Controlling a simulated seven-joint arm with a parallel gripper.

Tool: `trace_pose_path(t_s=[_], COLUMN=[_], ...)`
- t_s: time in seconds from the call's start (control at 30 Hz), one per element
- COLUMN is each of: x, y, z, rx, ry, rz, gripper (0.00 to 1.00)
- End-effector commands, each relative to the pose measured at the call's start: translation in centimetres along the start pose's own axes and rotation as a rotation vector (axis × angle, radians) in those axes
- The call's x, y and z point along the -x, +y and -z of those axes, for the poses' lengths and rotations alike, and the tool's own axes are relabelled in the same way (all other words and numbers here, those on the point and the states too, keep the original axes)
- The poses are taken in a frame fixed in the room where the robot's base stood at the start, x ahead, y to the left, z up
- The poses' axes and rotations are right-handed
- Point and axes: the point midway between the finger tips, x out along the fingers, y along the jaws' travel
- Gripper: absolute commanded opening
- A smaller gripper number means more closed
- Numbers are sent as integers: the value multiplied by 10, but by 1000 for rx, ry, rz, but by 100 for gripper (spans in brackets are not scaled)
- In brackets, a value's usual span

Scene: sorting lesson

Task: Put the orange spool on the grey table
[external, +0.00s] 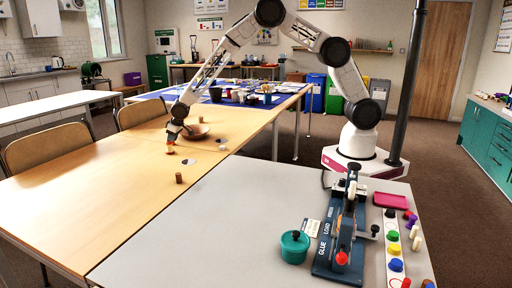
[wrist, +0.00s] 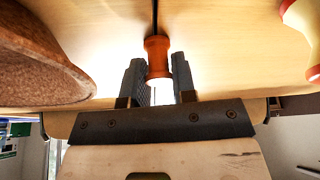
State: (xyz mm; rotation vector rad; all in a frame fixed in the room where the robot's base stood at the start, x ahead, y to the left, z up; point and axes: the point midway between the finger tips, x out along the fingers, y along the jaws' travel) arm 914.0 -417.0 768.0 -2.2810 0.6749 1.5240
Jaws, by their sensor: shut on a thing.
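The orange spool (wrist: 157,44) is between the two fingers of my gripper (wrist: 158,85) in the wrist view, with its orange end sticking out past the fingertips and a pale end toward the palm. In the external view my gripper (external: 171,144) is over the wooden table, with a small orange and pale piece (external: 170,150) at its tip. I cannot tell whether the spool touches the wood. The grey table (external: 235,205) is in front and to the right, apart from my gripper.
A brown bowl (external: 197,131) stands close beside my gripper and also shows in the wrist view (wrist: 40,65). A cream and red piece (wrist: 304,30) is at right there. A brown cylinder (external: 179,178) stands nearer. The grey table holds a teal pot (external: 294,248) and a press (external: 342,240); its left part is clear.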

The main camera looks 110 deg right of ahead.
Motion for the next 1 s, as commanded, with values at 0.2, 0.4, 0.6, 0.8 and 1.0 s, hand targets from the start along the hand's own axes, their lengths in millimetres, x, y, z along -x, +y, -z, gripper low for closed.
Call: trace_pose_path(t_s=[0.2, 0.4, 0.6, 0.8, 1.0], x=[0, 6, 21, 38, 52], y=[0, 0, 0, 2, 6], z=[0, 3, 9, 2, -21], rx=[0, 0, -1, 0, 0], ry=[0, 1, 2, -2, 0], rz=[0, 0, 0, 0, 0], gripper=[0, 0, 0, 0, 0])
